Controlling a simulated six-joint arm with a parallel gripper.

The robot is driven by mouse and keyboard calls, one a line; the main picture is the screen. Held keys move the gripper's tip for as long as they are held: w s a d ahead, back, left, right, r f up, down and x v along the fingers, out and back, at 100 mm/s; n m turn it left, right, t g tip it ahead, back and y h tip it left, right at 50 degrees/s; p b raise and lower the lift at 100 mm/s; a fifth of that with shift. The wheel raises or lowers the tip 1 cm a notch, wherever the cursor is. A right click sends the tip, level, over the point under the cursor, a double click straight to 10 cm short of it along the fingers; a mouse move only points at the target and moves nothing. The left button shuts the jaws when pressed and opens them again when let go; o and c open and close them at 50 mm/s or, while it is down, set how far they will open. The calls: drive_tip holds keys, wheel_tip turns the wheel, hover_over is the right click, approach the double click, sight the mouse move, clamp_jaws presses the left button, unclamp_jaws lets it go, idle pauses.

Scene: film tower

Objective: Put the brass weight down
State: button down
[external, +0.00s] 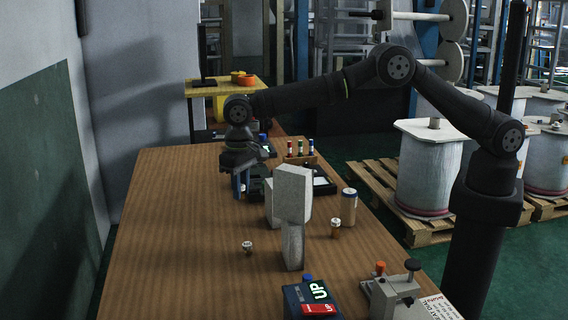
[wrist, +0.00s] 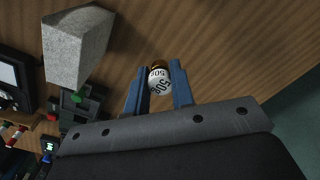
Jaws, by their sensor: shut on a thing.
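My gripper (external: 241,186) hangs, pointing down, over the far left part of the wooden table (external: 170,230). In the wrist view my gripper's blue fingers (wrist: 160,88) are shut on the brass weight (wrist: 160,80), a small cylinder with a brass end and a white "50g" label. The weight sits between the fingertips, with wood grain beyond it.
Grey blocks (external: 293,195) stand mid-table; one block (wrist: 75,45) shows upper left in the wrist view. A dark device (external: 257,183) is close to my gripper. The table's left side is clear.

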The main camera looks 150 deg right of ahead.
wheel_tip(320, 180, down, 11)
drive_tip(key=shift+r, duration=0.15)
idle(0.4)
drive_tip(key=c, duration=1.2)
unclamp_jaws()
drive_tip(key=shift+c, duration=0.2)
wheel_tip(320, 180, up, 12)
drive_tip(key=shift+r, duration=0.1)
hover_over(243, 233)
drive_tip(key=shift+s+f, duration=0.1)
drive_tip(key=shift+f, duration=4.2)
drive_tip(key=shift+f, duration=0.1)
